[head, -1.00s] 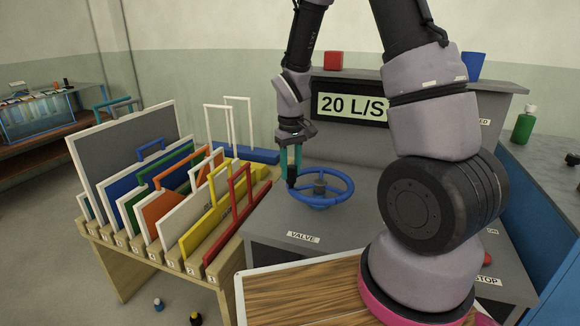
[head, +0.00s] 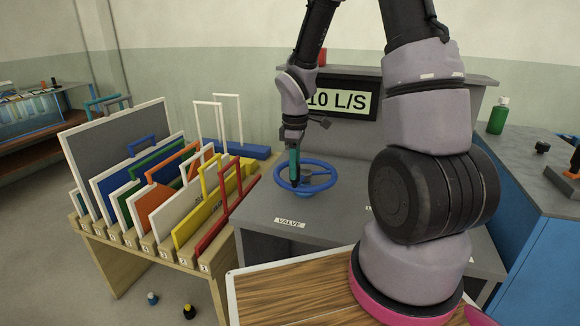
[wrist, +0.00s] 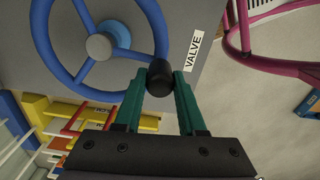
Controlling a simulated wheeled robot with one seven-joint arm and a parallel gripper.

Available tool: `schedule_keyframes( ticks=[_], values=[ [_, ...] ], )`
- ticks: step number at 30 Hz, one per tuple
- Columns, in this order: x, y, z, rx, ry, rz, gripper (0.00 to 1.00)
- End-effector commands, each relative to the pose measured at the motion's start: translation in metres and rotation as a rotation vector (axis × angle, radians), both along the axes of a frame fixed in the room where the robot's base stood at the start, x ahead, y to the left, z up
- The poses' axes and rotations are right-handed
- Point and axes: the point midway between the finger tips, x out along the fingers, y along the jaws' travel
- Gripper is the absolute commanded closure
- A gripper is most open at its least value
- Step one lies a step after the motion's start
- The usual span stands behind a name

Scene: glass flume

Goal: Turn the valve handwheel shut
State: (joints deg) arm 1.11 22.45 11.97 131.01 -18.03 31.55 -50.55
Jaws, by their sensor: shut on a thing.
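The blue valve handwheel (head: 331,166) lies flat on the grey console, with a grey hub (wrist: 99,46) in the wrist view. A dark knob (wrist: 159,74) stands on its rim. My gripper (head: 293,178) reaches down at the left side of the wheel, and its green fingers are shut on the dark knob in the wrist view (wrist: 160,88). The display (head: 345,99) behind the wheel reads 10 L/S, its left edge partly covered by my arm. The VALVE label (head: 290,223) is in front of the wheel.
A wooden rack (head: 115,255) with several coloured framed gates stands left of the console. A green bottle (head: 498,116) stands on the blue bench at right. A wood-topped surface (head: 285,290) is in front. Two small bottles are on the floor at lower left.

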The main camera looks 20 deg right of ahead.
Motion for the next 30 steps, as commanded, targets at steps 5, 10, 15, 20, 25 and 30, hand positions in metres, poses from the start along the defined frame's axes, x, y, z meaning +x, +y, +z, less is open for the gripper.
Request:
schedule_keyframes(
  ticks=[5,10,15,20,25,30],
  values=[
    [-0.0032,-0.0050,0.0003,0.000,0.001,-0.007,1.00],
    [-0.0043,-0.0066,0.0002,0.000,0.001,-0.008,1.00],
    [-0.0046,-0.0068,0.0001,-0.001,0.002,-0.009,1.00],
    [-0.0047,-0.0069,0.0000,-0.001,0.003,-0.009,1.00],
    [-0.0046,-0.0067,-0.0001,-0.001,0.003,-0.009,0.31],
    [-0.0045,-0.0064,-0.0001,0.000,0.001,-0.008,0.31]
  ],
)
